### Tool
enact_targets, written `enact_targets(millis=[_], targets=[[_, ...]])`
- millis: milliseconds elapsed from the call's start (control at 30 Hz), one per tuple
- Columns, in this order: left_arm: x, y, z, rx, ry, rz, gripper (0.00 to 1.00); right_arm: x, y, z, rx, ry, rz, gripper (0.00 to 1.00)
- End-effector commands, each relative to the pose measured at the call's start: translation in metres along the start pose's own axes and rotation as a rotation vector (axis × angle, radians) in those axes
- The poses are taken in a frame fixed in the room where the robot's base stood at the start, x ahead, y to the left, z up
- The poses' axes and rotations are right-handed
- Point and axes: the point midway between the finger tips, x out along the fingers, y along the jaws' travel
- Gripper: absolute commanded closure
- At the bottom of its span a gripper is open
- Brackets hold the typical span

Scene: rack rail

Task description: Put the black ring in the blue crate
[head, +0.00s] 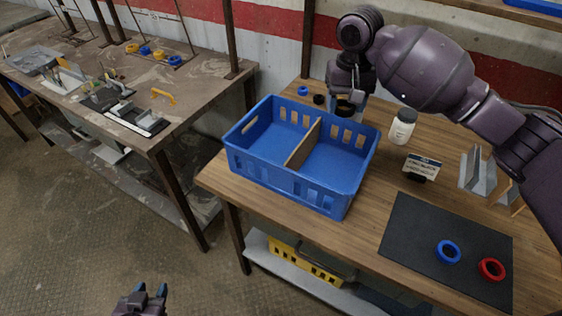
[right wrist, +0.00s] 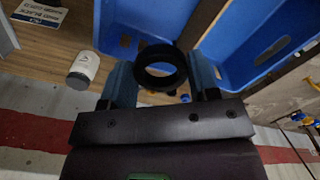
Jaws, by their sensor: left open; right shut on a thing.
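My right gripper (head: 345,100) is at the back of the table, just behind the blue crate's (head: 291,195) back right corner. In the right wrist view, its fingers (right wrist: 161,76) are shut on a black ring (right wrist: 160,50), with the crate (right wrist: 262,22) beyond. The held ring also shows as a dark shape in the head view (head: 345,110). The crate is empty, with a brown divider (head: 303,143) making two compartments. My left gripper (head: 150,290) is open and empty, low over the floor, left of the table.
A small blue ring (head: 303,90) and a small black piece (head: 319,99) lie behind the crate. A white jar (head: 402,126), a label card (head: 422,167) and metal brackets (head: 476,172) stand to the right. A black mat (head: 415,245) holds a blue ring (head: 448,252) and a red ring (head: 491,269).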

Motion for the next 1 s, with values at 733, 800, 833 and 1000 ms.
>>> enact_targets(millis=[733, 800, 833, 1000], targets=[[0.009, 0.004, 0.012, -0.003, -0.002, 0.004, 0.57, 0.133, 0.006, 0.001, -0.005, -0.002, 0.0, 0.68], [0.009, 0.004, 0.013, -0.003, -0.003, 0.004, 0.57, 0.14, 0.006, 0.001, -0.005, -0.002, 0.0, 0.68], [0.009, 0.004, 0.013, -0.003, -0.003, 0.004, 0.57, 0.141, 0.006, 0.001, -0.005, -0.001, -0.001, 0.68], [0.009, 0.004, 0.016, -0.003, -0.007, 0.003, 0.57, 0.149, 0.005, 0.001, -0.005, -0.001, 0.0, 0.68]])
